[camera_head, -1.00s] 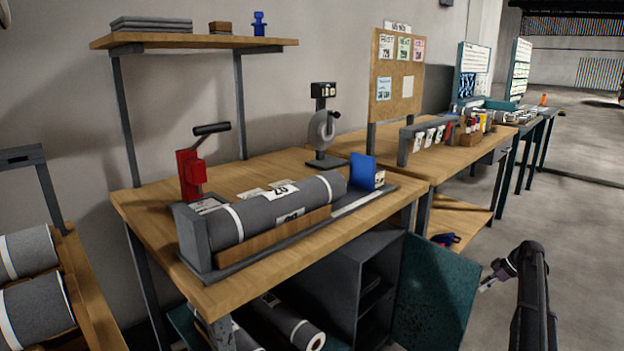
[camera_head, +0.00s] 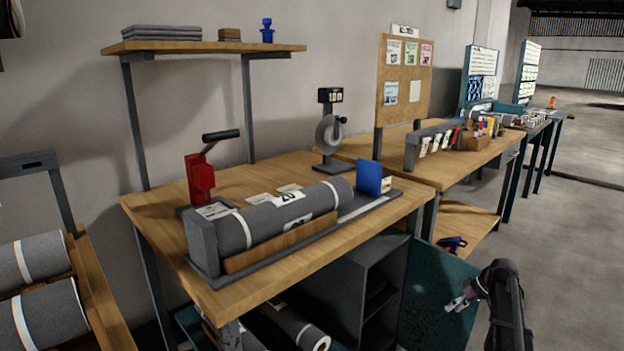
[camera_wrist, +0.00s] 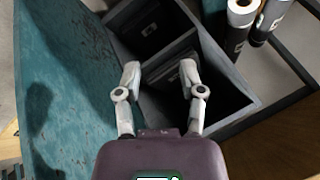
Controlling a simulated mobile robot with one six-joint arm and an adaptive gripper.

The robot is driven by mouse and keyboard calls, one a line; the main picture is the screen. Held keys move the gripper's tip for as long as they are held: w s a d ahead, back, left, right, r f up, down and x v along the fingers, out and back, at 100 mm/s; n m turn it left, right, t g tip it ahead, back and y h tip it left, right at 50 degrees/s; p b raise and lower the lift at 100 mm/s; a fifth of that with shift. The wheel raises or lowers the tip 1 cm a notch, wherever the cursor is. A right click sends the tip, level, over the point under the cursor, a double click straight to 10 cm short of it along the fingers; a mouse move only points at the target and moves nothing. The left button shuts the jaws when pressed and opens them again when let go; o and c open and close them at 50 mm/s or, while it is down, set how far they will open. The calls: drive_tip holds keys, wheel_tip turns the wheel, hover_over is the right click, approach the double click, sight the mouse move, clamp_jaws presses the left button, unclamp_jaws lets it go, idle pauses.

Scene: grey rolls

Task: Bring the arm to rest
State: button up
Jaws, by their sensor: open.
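My gripper (camera_head: 456,304) shows at the lower right in the head view, in front of the teal panel beside the workbench and below the bench top. My dark arm (camera_head: 505,305) hangs to its right. In the wrist view my gripper (camera_wrist: 160,82) has its two pale fingers spread apart with nothing between them. Behind the fingers is the dark grey open shelf cabinet (camera_wrist: 195,70). The gripper appears to touch nothing.
The workbench (camera_head: 160,215) bears a grey roll (camera_head: 285,213) in a cradle. The teal panel (camera_head: 430,290) stands close to my gripper and also fills the left of the wrist view. More rolls (camera_wrist: 243,12) stand beyond the cabinet. Open floor (camera_head: 590,260) lies at the right.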

drive_tip(key=s+a+m+g+h+p, duration=0.2)
drive_tip(key=s+a+m+h, duration=0.3)
drive_tip(key=s+a, duration=1.8)
wheel_tip(320, 180, up, 38)
drive_tip(key=w+a+n+h+p, duration=0.1)
drive_tip(key=w+p, duration=0.1)
drive_tip(key=p, duration=3.6)
drive_tip(key=shift+w+a+f, duration=0.2)
drive_tip(key=shift+a+f, duration=0.05)
drive_tip(key=shift+a, duration=0.15)
